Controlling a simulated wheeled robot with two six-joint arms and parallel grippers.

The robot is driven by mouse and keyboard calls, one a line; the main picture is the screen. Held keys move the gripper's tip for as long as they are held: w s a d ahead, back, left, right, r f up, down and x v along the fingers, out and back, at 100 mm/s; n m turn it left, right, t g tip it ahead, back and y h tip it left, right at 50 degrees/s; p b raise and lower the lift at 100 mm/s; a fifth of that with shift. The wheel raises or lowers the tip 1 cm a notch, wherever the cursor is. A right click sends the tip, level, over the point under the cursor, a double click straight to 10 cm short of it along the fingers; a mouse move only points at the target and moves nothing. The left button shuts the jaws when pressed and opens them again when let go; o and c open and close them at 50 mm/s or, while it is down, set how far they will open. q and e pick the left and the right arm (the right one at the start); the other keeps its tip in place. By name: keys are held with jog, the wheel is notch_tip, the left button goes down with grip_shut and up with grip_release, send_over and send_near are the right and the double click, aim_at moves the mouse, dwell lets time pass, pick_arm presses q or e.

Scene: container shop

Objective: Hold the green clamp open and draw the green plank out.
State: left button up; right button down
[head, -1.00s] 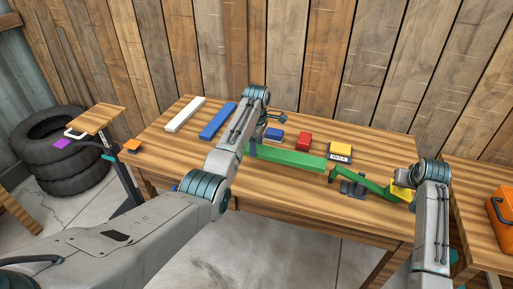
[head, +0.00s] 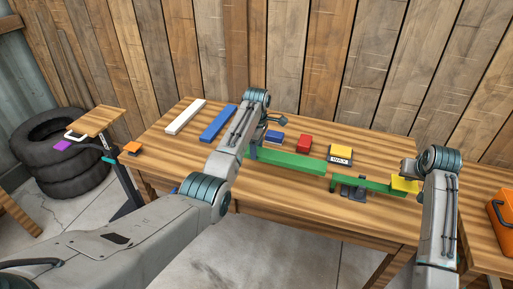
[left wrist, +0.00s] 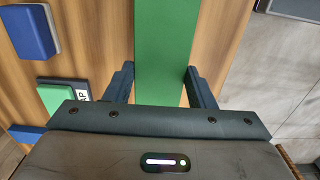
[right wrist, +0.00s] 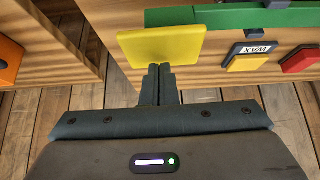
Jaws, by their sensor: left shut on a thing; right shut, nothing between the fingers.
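The green plank (head: 300,162) lies along the bench. My left gripper (head: 252,150) is shut on its left end; the plank also shows between the fingers in the left wrist view (left wrist: 165,45). The green clamp's lever (head: 370,185) lies about level on its dark base (head: 352,192). The plank's right end is close to the clamp's jaw end, left of the base; I cannot tell whether they touch. The lever's yellow pad (head: 405,185) is at the right. My right gripper (right wrist: 158,72) is shut and empty, its tips at the pad (right wrist: 165,45); contact is unclear.
Behind the plank stand a blue block (head: 273,137), a red block (head: 304,143) and a yellow wax block (head: 340,151). A white bar (head: 185,113) and a blue bar (head: 217,122) lie at the back left. An orange box (head: 502,215) stands on the right bench.

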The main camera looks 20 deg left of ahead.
jog(key=shift+r, duration=2)
